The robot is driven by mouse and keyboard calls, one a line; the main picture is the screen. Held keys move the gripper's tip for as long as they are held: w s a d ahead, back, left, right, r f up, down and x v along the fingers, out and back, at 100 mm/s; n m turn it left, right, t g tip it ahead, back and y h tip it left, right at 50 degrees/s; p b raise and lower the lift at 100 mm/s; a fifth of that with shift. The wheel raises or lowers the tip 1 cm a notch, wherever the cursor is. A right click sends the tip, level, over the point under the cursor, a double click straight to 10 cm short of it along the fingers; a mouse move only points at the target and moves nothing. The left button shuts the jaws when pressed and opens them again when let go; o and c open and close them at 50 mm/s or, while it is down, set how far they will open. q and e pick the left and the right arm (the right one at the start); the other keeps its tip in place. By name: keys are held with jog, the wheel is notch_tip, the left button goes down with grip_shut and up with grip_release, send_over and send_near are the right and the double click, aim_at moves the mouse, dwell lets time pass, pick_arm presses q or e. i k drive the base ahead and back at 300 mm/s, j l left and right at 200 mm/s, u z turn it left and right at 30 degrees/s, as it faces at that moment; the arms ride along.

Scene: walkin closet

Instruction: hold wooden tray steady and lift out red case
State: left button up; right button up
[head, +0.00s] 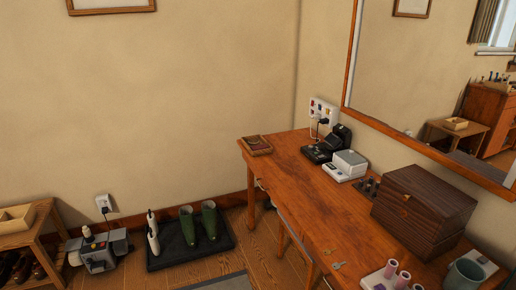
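A small wooden tray (268,151) sits on the far left end of the wooden table. A flat dark red thing (254,142), which looks like the red case, lies inside it, low between the walls; its details are too small to tell. Neither of my grippers is in view, and nothing touches the tray.
On the table stand a black device (318,153), a white-grey box (350,162), a dark wooden chest (425,205), keys (337,266), pink rollers (391,268) and a grey mug (465,274). A mirror (430,95) hangs behind. Green boots (209,220) stand on a floor mat. The table's middle is mostly clear.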

aim_at(263, 146)
jog(key=i+j+z, duration=0.3)
jog(key=i+j, duration=0.3)
jog(key=i+j+z, duration=0.15)
jog(key=i+j, duration=0.2)
jog(key=i+j+z, duration=0.1)
jog(key=i+j, duration=0.25)
jog(key=i+j+z, duration=0.15)
jog(key=i+j, duration=0.2)
jog(key=i+j+z, duration=0.15)
jog(key=i+j, duration=0.15)
jog(key=j, duration=0.2)
jog(key=i+j+z, duration=0.15)
jog(key=j, duration=0.3)
jog(key=i+j+z, duration=0.15)
jog(key=i+j, duration=0.2)
jog(key=j, duration=0.15)
